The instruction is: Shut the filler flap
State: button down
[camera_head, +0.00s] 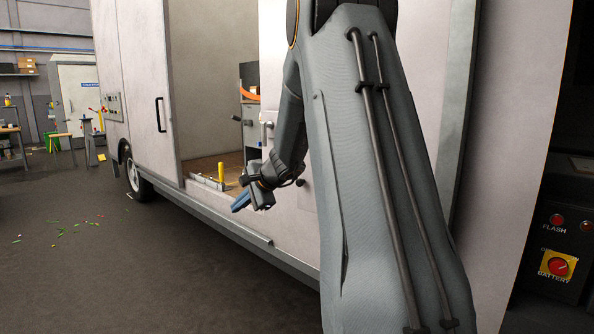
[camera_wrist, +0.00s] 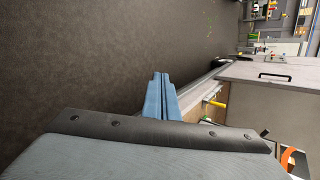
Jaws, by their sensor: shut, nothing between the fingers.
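My gripper (camera_head: 239,202) has blue fingers and is in front of the open side doorway of a white van (camera_head: 136,60). The fingers are shut with nothing between them, and they also show in the wrist view (camera_wrist: 161,97). I cannot clearly make out the filler flap. A pale panel edge (camera_head: 306,196) shows on the van's side just right of my gripper, partly hidden by my arm. I cannot tell whether it is the flap, or whether it is open or shut.
The van's side door (camera_head: 142,90) has a black handle. A yellow cylinder (camera_head: 221,172) stands inside the doorway, and a sill (camera_head: 230,226) runs along below. Dark open floor (camera_head: 120,270) lies left, with small coloured scraps. A black battery panel (camera_head: 560,250) is at far right.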

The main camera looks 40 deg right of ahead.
jog(key=s+d+r+n+g+h+p, duration=0.35)
jog(key=d+r+n+h+p, duration=0.55)
jog(key=d+n+p, duration=0.85)
jog(key=w+d+f+n+y+p, duration=0.1)
jog(key=w+d+f+p, duration=0.2)
jog(key=w+d+f, duration=0.2)
jog(key=shift+w+d+f+n+y, duration=0.3)
jog(key=shift+w+d+f+n, duration=0.05)
jog(key=shift+w+d, duration=0.25)
jog(key=shift+w+a, duration=0.1)
